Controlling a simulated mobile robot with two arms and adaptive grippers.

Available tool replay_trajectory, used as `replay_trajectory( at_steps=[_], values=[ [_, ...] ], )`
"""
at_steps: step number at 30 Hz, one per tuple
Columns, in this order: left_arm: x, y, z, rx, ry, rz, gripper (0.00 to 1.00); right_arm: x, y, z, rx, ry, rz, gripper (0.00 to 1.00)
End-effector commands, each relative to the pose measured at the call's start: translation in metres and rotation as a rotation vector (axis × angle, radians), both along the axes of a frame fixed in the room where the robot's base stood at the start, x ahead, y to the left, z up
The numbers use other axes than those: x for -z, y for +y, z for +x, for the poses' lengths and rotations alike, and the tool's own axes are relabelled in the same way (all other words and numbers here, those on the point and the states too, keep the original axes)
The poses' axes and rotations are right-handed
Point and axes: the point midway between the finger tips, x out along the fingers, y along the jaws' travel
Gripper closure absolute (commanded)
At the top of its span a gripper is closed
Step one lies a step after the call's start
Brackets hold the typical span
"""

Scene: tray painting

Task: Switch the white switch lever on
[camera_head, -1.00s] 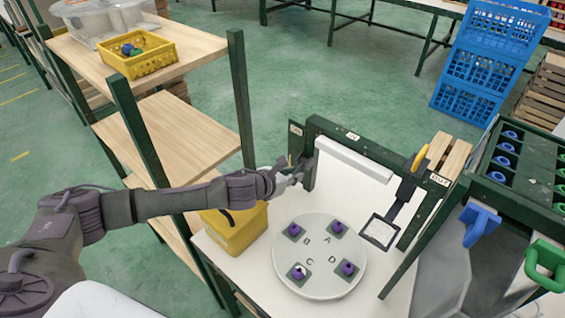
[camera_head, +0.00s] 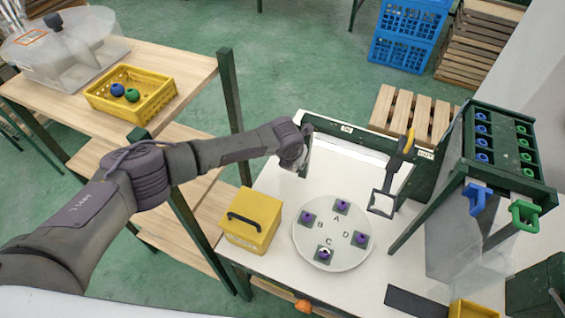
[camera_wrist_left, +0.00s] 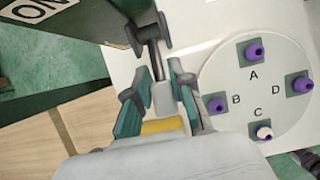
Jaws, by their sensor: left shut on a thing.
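The white switch lever (camera_wrist_left: 164,97) shows in the left wrist view as a pale grip on a metal shaft, below a dark green post bearing an ON label (camera_wrist_left: 32,10). My left gripper (camera_wrist_left: 160,108) is shut on the lever, with one finger on each side of it. In the head view my left gripper (camera_head: 304,158) is at the left end of the green frame (camera_head: 345,130), and the lever is hidden there. I cannot tell the lever's exact position.
A round white plate (camera_head: 312,255) with purple-knobbed pieces by letters A to D lies on the white table. A yellow box (camera_head: 250,220) stands left of it. A black-armed square holder (camera_head: 381,203) stands right of it. Wooden shelves (camera_head: 185,60) lie under my left arm.

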Motion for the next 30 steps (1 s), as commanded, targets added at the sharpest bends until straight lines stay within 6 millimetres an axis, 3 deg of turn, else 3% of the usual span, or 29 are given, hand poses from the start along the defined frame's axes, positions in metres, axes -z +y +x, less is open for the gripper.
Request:
replay_trajectory(
  at_steps=[3, 11, 28, 29, 30],
  values=[
    [0.0, 0.002, 0.006, -0.008, 0.063, 0.031, 1.0, 0.015, -0.007, 0.0, -0.001, 0.0, -0.007, 0.6],
    [-0.006, 0.001, 0.008, -0.006, 0.162, 0.064, 1.0, 0.031, -0.019, 0.0, 0.0, 0.0, -0.023, 0.6],
    [-0.01, 0.001, 0.009, -0.005, 0.193, 0.076, 1.0, 0.034, -0.002, -0.001, 0.003, 0.002, -0.002, 0.6],
    [-0.01, 0.001, 0.009, -0.005, 0.193, 0.076, 0.77, 0.034, -0.002, -0.001, 0.002, 0.002, -0.002, 0.6],
    [-0.01, 0.001, 0.009, -0.005, 0.193, 0.076, 0.7, 0.034, -0.002, -0.001, 0.002, 0.002, -0.002, 0.6]
  ],
)
